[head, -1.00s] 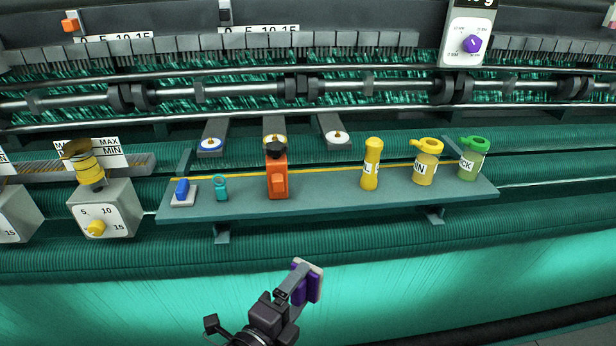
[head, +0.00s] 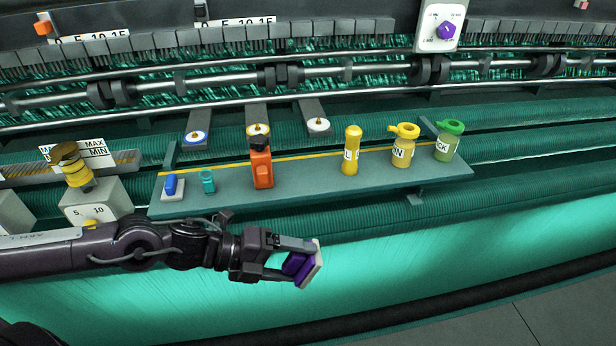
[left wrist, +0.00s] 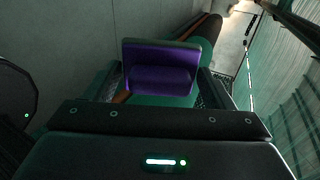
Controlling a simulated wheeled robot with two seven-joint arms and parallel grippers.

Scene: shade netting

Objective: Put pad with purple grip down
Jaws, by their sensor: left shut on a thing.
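The pad with the purple grip (head: 300,266) is a light, flat pad with a purple block on its back. In the head view it is tilted, with its pale face turned to the right. My left gripper (head: 292,262) is shut on the purple grip and holds the pad in front of the shelf, over the bright green fabric. In the left wrist view the purple grip (left wrist: 160,76) sits between the fingers. My right gripper is not in view.
A grey-green shelf (head: 330,187) holds a blue-handled pad (head: 171,186), a teal ring piece (head: 208,181), an orange tool (head: 262,168) and yellow and green containers (head: 404,146). The shelf has bare room between the orange tool and the yellow bottle (head: 351,150). Bright green fabric (head: 420,255) lies in front.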

